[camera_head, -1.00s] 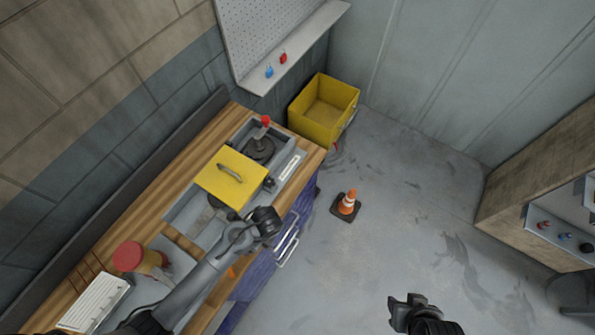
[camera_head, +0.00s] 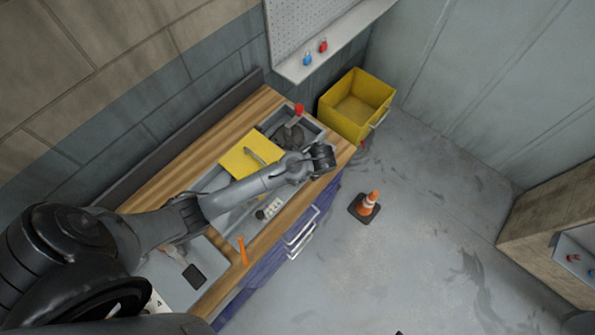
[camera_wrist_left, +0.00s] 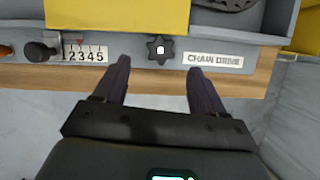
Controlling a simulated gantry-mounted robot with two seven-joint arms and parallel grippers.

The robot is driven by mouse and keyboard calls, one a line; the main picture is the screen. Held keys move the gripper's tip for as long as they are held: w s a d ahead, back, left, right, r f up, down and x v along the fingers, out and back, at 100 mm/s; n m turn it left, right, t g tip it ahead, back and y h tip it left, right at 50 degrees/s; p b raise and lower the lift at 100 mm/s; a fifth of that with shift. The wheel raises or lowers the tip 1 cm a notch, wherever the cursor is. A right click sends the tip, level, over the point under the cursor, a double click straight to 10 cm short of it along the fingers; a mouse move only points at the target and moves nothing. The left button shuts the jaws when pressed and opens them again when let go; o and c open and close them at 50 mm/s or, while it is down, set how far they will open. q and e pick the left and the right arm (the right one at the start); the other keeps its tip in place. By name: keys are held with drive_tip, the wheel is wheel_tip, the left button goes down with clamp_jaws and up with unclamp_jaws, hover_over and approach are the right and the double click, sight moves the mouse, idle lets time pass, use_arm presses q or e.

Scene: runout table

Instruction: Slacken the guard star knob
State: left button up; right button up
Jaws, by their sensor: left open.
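The black star knob (camera_wrist_left: 160,48) sits on the front of the grey machine housing, just below the yellow guard (camera_wrist_left: 118,14) in the left wrist view. My left gripper (camera_wrist_left: 155,75) is open and empty, its two fingers reaching toward the knob from either side, short of it; I see no contact. In the head view the left gripper (camera_head: 323,158) is over the bench's front edge, beside the yellow guard (camera_head: 240,161), which has a grey handle. The knob is hidden there. My right gripper is not recognisable; only a dark sliver shows at the bottom edge.
A number counter (camera_wrist_left: 86,54) and black round knob (camera_wrist_left: 40,51) are left. A red-topped lever (camera_head: 298,109) stands behind the guard. A yellow bin (camera_head: 352,105) and traffic cone (camera_head: 368,203) stand on the floor.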

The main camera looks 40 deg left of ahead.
use_arm(q)
drive_tip(key=shift+x, duration=2.8)
drive_tip(key=shift+c, duration=0.5)
